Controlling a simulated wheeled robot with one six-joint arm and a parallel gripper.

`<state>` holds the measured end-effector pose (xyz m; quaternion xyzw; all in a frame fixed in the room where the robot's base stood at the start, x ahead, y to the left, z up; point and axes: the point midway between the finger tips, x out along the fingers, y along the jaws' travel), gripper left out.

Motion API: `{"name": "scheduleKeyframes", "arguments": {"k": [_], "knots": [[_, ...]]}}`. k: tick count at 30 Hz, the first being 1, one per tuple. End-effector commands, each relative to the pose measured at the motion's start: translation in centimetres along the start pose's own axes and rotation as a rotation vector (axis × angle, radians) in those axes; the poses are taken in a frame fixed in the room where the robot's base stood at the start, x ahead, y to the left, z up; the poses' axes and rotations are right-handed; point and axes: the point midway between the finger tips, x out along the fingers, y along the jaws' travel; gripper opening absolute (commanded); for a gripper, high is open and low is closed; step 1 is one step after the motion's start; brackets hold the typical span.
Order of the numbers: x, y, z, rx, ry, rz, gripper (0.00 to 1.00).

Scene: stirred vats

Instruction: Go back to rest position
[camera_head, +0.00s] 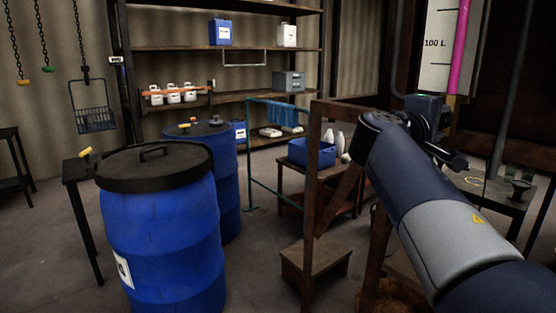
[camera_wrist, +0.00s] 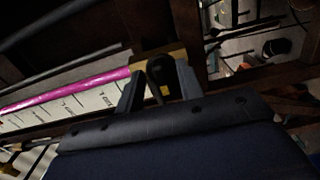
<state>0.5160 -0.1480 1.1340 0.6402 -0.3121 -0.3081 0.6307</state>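My arm reaches from the lower right of the head view up to a gauge board (camera_head: 440,45) marked 100 L. My gripper (camera_wrist: 158,76) shows in the wrist view with its two grey fingers apart. A black looped handle (camera_wrist: 157,68) with a small yellow mark stands between or just beyond the fingers. I see a gap on each side of it, and cannot tell its exact depth. A magenta tube (camera_head: 461,45) runs along the board; it also shows in the wrist view (camera_wrist: 80,85). In the head view the fingertips are mostly hidden by my wrist.
A wooden post frame (camera_head: 317,190) and a step (camera_head: 315,259) stand just left of my arm. Blue drums (camera_head: 163,240) stand at the left. A low table with a blue bin (camera_head: 312,153) is behind. A side table (camera_head: 500,192) is at right. Open floor lies between drums and step.

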Motion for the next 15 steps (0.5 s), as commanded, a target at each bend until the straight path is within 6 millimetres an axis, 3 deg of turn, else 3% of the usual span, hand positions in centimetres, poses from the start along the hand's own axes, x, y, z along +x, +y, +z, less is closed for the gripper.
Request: {"name": "scheduleKeyframes", "arguments": {"k": [5,15], "knots": [[1.11,0.02,0.06,0.000,-0.001,0.001,0.35],[1.00,0.05,0.04,-0.009,0.000,0.001,0.35]]}}
